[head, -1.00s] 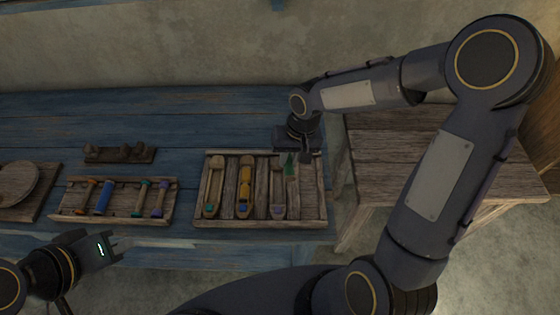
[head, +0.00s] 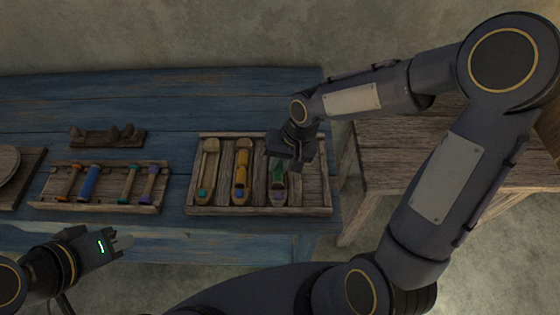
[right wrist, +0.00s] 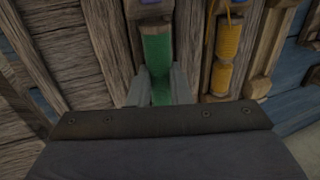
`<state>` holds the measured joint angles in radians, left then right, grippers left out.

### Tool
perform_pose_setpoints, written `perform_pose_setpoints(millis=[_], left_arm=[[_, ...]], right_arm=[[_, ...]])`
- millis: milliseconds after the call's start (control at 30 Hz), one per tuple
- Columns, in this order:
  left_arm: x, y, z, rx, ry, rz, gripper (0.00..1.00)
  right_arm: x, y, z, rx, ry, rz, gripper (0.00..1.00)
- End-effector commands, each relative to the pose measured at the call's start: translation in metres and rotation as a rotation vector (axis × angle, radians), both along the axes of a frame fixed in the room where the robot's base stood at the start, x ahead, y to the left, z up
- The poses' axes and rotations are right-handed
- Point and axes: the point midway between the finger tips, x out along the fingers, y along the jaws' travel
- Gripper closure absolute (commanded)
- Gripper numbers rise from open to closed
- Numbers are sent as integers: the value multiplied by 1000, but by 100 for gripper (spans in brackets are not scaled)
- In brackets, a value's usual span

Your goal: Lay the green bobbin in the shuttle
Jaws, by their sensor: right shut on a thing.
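The green bobbin (head: 277,174) is at the right-hand shuttle (head: 278,196), a wooden one with a purple mark at its near end. My right gripper (right wrist: 158,82) is shut on the bobbin, one finger on each side of it. In the right wrist view the green bobbin (right wrist: 157,52) lines up with the shuttle's long hollow and looks in or just over it; I cannot tell whether it touches the bottom. In the head view the gripper body hides the shuttle's far end. My left gripper (head: 122,240) is open and empty, in front of the table.
The shuttle tray (head: 322,211) also holds a shuttle (head: 209,165) without a bobbin and one with a yellow bobbin (head: 242,168). A bobbin tray (head: 105,206) with several bobbins lies to the left, a dark wooden rack (head: 105,139) behind it. A wooden side table (head: 400,150) stands right.

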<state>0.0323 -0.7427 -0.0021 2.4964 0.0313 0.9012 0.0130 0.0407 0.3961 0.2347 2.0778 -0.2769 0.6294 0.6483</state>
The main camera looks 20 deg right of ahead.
Motion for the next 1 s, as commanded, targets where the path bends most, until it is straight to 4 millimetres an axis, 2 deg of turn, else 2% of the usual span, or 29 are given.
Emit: perform_pose_setpoints(millis=[67,367,400,567,1000], left_arm=[[0,0,-5,0,0,0,100],[0,0,-6,0,0,0,100],[0,0,-6,0,0,0,100],[0,0,-6,0,0,0,100],[0,0,-7,0,0,0,100]], right_arm=[[0,0,-6,0,0,0,100],[-2,0,-8,-1,5,1,100],[-2,0,-9,-1,7,1,79],[-3,-1,-10,-3,11,1,58],[-4,-4,-11,-8,17,-1,57]])
